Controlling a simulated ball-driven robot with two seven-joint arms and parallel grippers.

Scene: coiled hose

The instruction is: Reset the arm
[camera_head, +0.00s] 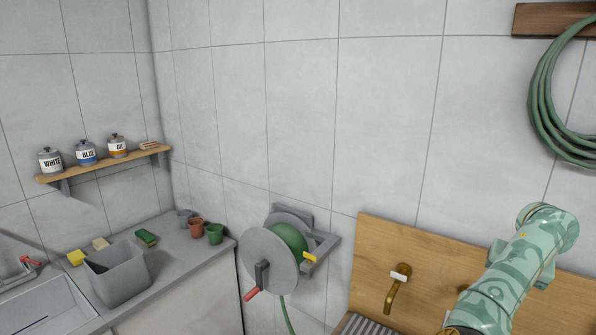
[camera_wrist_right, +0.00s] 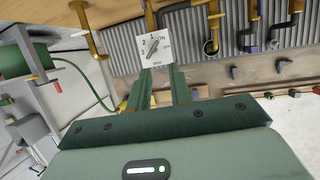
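My right arm (camera_head: 515,270) comes up at the lower right of the head view; its gripper is out of that picture. In the right wrist view my right gripper (camera_wrist_right: 158,80) shows two dark green fingers with a gap between them and nothing clearly held. A white dial plate (camera_wrist_right: 155,48) with numbers and ON/OFF marks appears just beyond the fingertips; whether they touch it I cannot tell. A coiled green hose (camera_head: 545,95) hangs from a wooden wall block at the upper right. My left arm and gripper are not in view.
A hose reel (camera_head: 270,265) with a red-handled crank is on the wall. Brass taps (camera_head: 395,290) sit on a wooden board (camera_head: 370,250). At left are a shelf (camera_head: 105,166) with labelled tins and a counter with a grey bin (camera_head: 122,280) and small pots.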

